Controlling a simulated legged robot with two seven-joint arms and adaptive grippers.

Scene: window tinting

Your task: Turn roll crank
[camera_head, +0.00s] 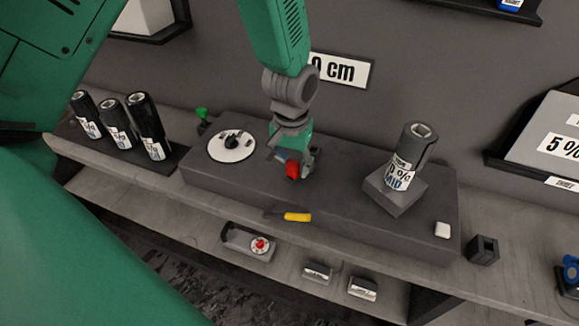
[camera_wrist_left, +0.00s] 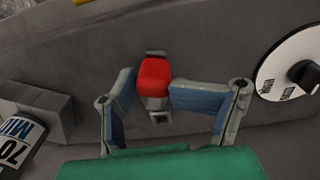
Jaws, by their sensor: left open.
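My left gripper (camera_head: 289,158) reaches down from the top over the grey console. Its fingers are apart, one on each side of a red block-shaped part (camera_wrist_left: 155,77) on a small grey mount. The red part also shows below the gripper in the head view (camera_head: 292,170). I cannot tell whether the fingers touch it. A white dial (camera_head: 232,146) with a black knob lies left of the gripper. I cannot tell which part is the crank. My right gripper is not in view.
Several dark rolls (camera_head: 117,125) stand on a left rack. A black holder (camera_head: 483,249) stands beyond. The console between gripper and tilted roll is clear.

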